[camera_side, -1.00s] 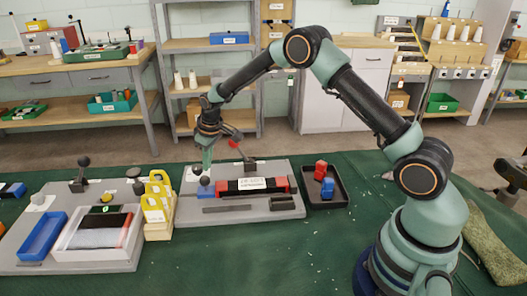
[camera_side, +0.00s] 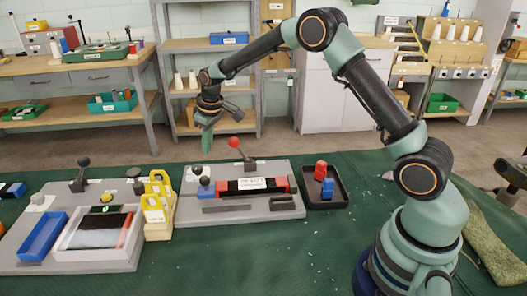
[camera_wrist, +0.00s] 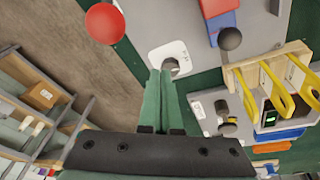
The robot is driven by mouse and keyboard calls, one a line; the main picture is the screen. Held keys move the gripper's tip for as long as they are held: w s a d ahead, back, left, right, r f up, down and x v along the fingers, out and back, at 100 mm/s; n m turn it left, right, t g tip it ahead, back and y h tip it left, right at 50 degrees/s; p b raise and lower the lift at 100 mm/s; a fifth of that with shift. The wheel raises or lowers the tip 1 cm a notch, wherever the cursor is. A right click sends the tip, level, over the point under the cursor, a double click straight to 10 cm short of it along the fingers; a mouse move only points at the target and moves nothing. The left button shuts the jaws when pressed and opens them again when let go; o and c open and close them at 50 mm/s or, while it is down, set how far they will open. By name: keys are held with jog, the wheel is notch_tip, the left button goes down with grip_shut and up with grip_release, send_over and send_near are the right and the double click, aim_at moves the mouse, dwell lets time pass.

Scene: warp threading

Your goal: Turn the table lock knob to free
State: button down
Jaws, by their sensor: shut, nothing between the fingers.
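My gripper (camera_side: 207,146) is shut and empty, hanging above the back left corner of the middle grey board (camera_side: 290,207). A dark knob on a white plate (camera_side: 197,170) sits at that corner, below my fingertips and apart from them. In the wrist view my shut green fingers (camera_wrist: 161,75) point at this knob (camera_wrist: 172,65), and the fingertips cover part of it.
A red-balled lever (camera_side: 234,143) stands right of my gripper. A dark ball over a blue block (camera_side: 205,182) is near the knob. Yellow handled pieces in a wooden rack (camera_side: 158,205) stand to the left. A black tray (camera_side: 313,201) holds red and blue blocks.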

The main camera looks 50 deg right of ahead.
aim_at(198, 170)
jog(key=shift+s+a+f, duration=0.1)
jog(key=shift+a+f, duration=0.15)
jog(key=shift+f, duration=0.75)
jog(key=shift+s+a+f, duration=0.1)
jog(key=shift+a+f, duration=0.2)
jog(key=shift+f, duration=0.75)
jog(key=shift+s+a+f, duration=0.1)
jog(key=shift+a+f, duration=0.15)
jog(key=shift+f, duration=0.75)
jog(key=shift+w, duration=0.4)
